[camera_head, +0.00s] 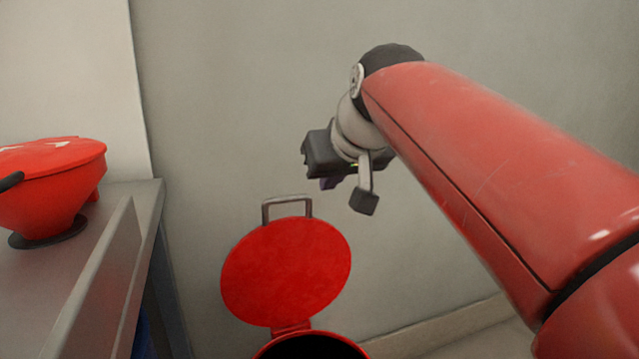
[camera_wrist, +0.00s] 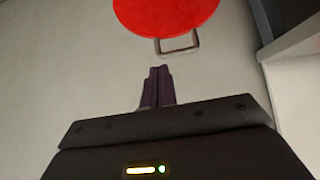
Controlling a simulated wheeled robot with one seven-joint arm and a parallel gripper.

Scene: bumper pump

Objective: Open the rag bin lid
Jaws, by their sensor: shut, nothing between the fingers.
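The rag bin (camera_head: 312,347) is red, at the bottom middle of the head view, with a dark interior showing at its mouth. Its round red lid (camera_head: 287,272) stands tilted up and open from the hinge at the rim. A grey metal loop handle (camera_head: 287,203) sticks up from the lid's top edge. My gripper (camera_head: 330,183) is above and to the right of the handle, apart from it. In the wrist view, my gripper's purple fingers (camera_wrist: 157,88) are together and empty, below the handle (camera_wrist: 178,45) and the lid (camera_wrist: 166,14) in the picture.
A grey metal bench (camera_head: 150,215) with a raised edge stands on the left. A red bowl-shaped container (camera_head: 48,190) with a lid and black handle sits on it. A plain wall (camera_head: 230,120) is behind the bin. Open space lies around my gripper.

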